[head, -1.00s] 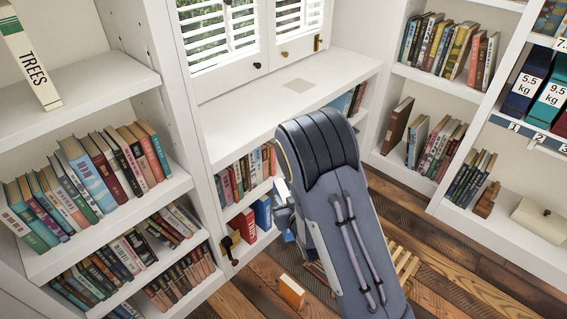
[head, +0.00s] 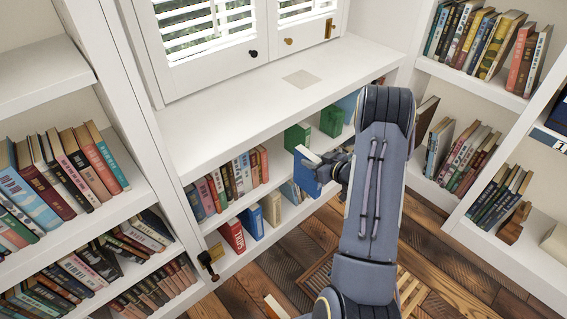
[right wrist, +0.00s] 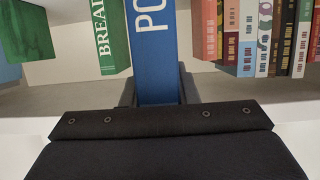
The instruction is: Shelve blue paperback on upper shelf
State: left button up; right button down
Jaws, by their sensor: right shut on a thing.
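The blue paperback (head: 305,172) is held in my right gripper (head: 324,167), in front of the low bookcase under the window ledge. In the right wrist view the blue paperback (right wrist: 155,45) runs up from the shut jaws, with white letters on its spine. The upper shelf (head: 238,208) of that bookcase holds a row of books (head: 232,178) at the left and a green book (head: 297,137) by the paperback. In the right wrist view a green book lettered BREAD (right wrist: 112,38) stands close beside the paperback. My left gripper is out of view.
The lower shelf holds a red book (head: 232,236), a blue book (head: 252,221) and a tan book (head: 271,208). Another green book (head: 331,121) stands farther right above. The white ledge (head: 230,105) overhangs the shelves. Full bookcases flank both sides.

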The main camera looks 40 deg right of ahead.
jog(key=shift+d, duration=0.6)
jog(key=shift+w, duration=0.1)
jog(key=w+a+b, duration=0.1)
jog(key=w, duration=1.5)
jog(key=shift+w+a, duration=0.15)
jog(key=shift+a, duration=0.2)
jog(key=shift+f, duration=0.3)
jog(key=c, duration=1)
grip_release()
jog(key=shift+c, duration=0.2)
